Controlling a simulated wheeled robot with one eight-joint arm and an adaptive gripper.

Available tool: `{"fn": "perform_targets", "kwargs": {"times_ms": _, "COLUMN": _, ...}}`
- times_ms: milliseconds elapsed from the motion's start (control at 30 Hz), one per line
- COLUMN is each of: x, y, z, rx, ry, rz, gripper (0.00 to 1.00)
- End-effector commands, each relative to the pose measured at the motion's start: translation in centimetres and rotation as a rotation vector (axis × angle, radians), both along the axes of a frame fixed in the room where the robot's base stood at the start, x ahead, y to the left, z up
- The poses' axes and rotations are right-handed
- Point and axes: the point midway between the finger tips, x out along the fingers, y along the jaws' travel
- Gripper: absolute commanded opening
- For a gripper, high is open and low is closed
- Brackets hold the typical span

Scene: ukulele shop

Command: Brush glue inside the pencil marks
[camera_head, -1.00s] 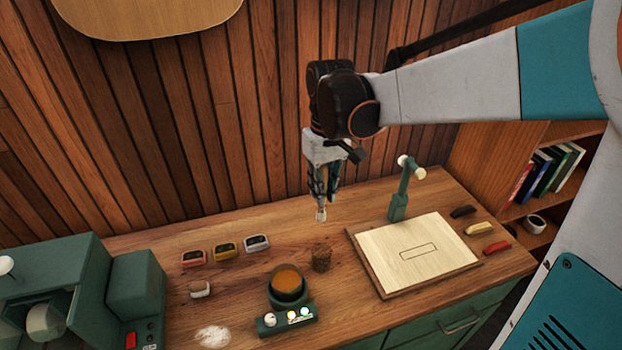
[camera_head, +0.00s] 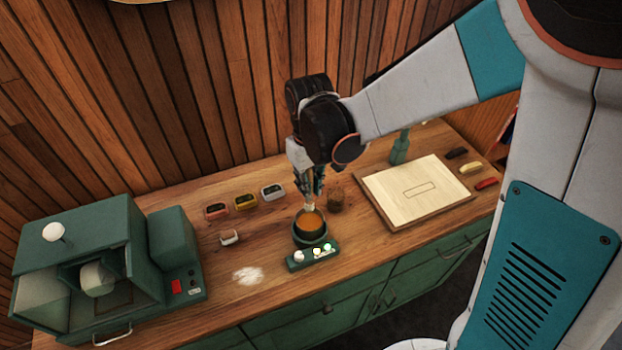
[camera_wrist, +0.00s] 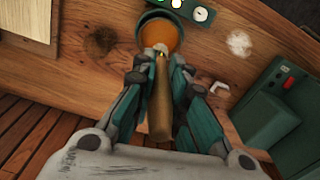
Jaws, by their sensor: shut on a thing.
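My gripper (camera_head: 310,190) is shut on a brush, whose wooden handle (camera_wrist: 160,108) shows between the fingers in the wrist view. The brush points down at the glue pot (camera_head: 309,237), a dark green pot with amber glue (camera_wrist: 160,33). The brush's pale tip is at the pot in both views; I cannot tell whether it touches the glue. A pale wooden board (camera_head: 430,199) lies on a brown backing at the right of the bench, with a pencilled rectangle (camera_head: 420,190) on it. The rectangle looks bare inside.
A green machine (camera_head: 95,265) fills the left, with white powder (camera_head: 247,275) nearby. A green lamp (camera_head: 399,150) stands behind the board.

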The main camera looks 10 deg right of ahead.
Motion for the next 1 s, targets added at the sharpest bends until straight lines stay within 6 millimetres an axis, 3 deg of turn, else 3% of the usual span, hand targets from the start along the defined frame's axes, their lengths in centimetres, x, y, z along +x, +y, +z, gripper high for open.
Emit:
{"fn": "perform_targets", "kwargs": {"times_ms": 700, "x": 0.0, "y": 0.0, "z": -6.8, "rx": 0.000, "ry": 0.000, "rz": -0.001, "gripper": 0.00}}
{"fn": "perform_targets", "kwargs": {"times_ms": 1000, "x": 0.0, "y": 0.0, "z": -8.3, "rx": 0.000, "ry": 0.000, "rz": -0.001, "gripper": 0.00}}
